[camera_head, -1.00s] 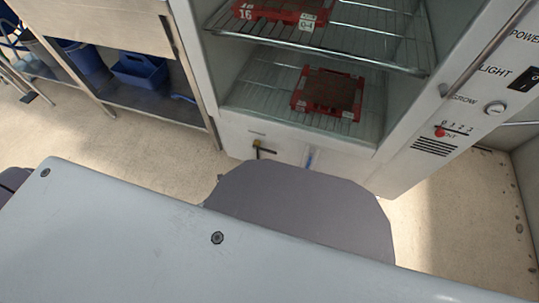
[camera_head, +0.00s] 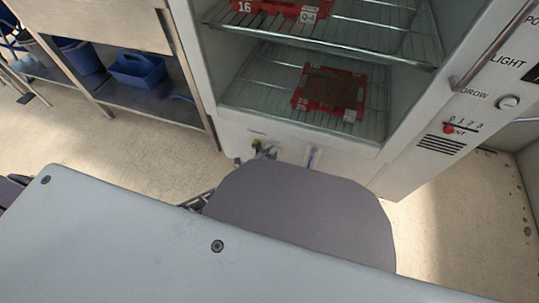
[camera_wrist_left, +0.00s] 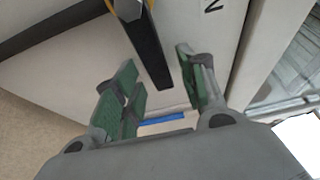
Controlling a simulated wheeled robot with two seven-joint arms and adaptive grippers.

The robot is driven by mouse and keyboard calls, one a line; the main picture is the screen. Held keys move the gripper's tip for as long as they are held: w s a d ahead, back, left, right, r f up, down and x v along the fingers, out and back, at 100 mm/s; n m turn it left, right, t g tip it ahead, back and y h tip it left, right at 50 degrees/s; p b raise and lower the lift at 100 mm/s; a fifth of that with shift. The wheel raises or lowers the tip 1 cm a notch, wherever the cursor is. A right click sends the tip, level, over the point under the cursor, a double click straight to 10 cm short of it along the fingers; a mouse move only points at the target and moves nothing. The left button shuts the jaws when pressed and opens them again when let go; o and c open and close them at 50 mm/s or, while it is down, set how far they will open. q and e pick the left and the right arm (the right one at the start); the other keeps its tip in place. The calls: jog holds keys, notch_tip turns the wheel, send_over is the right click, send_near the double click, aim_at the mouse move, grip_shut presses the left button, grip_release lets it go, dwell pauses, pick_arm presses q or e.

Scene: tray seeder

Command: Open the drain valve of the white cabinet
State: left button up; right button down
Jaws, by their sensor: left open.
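The white cabinet (camera_head: 232,128) stands open, with the drain valve (camera_head: 256,144) low on its front panel. The valve is small and partly covered by my left gripper (camera_head: 268,153) in the head view. In the left wrist view, the valve's black handle (camera_wrist_left: 145,42) with a brass-yellow edge reaches in between the green-padded fingers of my left gripper (camera_wrist_left: 157,62). Those fingers are open, one on each side of the handle, with gaps visible. I cannot tell how deep the handle sits between them. My right gripper is not in view.
A blue-marked tube (camera_head: 312,158) is right of the valve; a blue strip (camera_wrist_left: 163,118) shows in the wrist view. Red trays (camera_head: 315,107) sit on wire shelves. A steel bench with a blue caddy (camera_head: 140,68) stands left. Floor (camera_head: 130,145) between is clear.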

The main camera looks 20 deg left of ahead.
pick_arm(q)
jog(key=shift+w, duration=0.1)
jog(key=c, duration=0.4)
grip_shut()
